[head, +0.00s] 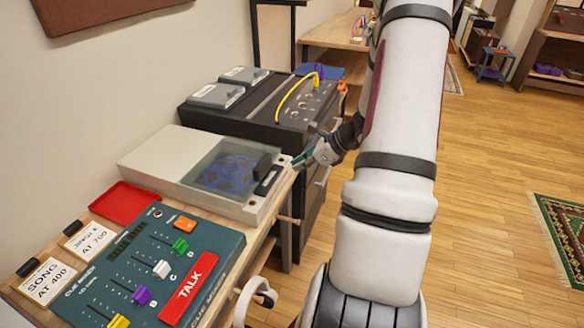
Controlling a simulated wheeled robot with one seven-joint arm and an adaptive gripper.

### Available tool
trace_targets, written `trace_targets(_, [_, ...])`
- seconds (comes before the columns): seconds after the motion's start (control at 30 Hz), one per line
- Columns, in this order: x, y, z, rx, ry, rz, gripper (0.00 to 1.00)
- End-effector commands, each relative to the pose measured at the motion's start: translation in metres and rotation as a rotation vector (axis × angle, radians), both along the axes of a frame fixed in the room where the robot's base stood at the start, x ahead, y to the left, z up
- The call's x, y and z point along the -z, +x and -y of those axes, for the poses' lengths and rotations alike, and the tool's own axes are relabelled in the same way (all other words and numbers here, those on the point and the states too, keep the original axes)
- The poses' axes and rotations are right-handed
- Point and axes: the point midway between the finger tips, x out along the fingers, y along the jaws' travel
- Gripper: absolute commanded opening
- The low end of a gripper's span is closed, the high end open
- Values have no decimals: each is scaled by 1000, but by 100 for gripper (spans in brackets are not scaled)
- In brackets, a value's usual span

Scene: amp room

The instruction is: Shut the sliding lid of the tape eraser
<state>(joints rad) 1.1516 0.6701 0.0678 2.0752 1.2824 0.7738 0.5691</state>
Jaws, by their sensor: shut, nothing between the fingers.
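The tape eraser (152,163) is a low cream box on the wooden bench, left of centre. Its right part has a clear greenish lid or window (207,157), with a mottled blue surface visible beneath it. A dark upright grip (262,165) stands at the right end of the clear panel, and a black slotted piece lies just in front of it. How far the lid is slid cannot be made out. My gripper (298,163) is shut and empty, at the eraser's right edge, close to the dark grip. Whether it touches the box is unclear.
A teal cue mixer (211,246) and a red tray (125,202) are in front of the eraser. A black tape deck unit (262,112) with a yellow cable stands behind it. A pale headphone (258,296) hangs near the bench edge. Open wooden floor (490,170) lies to the right.

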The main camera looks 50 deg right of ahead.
Motion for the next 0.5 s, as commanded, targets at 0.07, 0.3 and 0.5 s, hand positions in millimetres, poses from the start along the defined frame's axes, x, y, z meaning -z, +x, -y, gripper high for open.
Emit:
trace_targets(0.07, [-14,-11,4,-1,-2,2,0])
trace_targets(0.3, [-43,-39,13,0,0,0,0])
trace_targets(0.5, [-52,-49,17,-1,1,0,0])
